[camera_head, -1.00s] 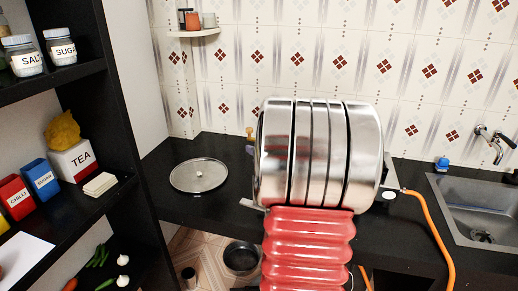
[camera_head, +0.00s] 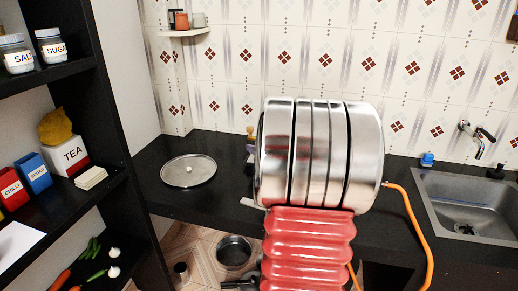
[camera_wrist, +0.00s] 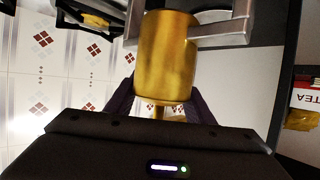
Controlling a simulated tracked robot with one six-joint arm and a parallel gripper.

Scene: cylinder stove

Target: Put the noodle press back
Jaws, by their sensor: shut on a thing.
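The noodle press shows in the wrist view as a brass-gold cylinder (camera_wrist: 165,58) with a grey metal part (camera_wrist: 225,30) beside it on the right. My gripper (camera_wrist: 162,105) is shut on it, with one dark finger on each side of its lower end. In the head view my arm's big metal and red links hide most of the gripper and press. Only a small gold bit (camera_head: 250,131) and a dark bit show at the arm's left edge, over the back of the counter; they seem to be the press and a finger.
A black counter (camera_head: 225,175) runs along the tiled wall, with a round lid (camera_head: 188,171) on it. A sink (camera_head: 470,205) and orange hose (camera_head: 414,220) are at right. A black shelf (camera_head: 110,185) with a TEA box (camera_head: 70,155) stands at left. A small wall shelf (camera_head: 185,31) holds cups.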

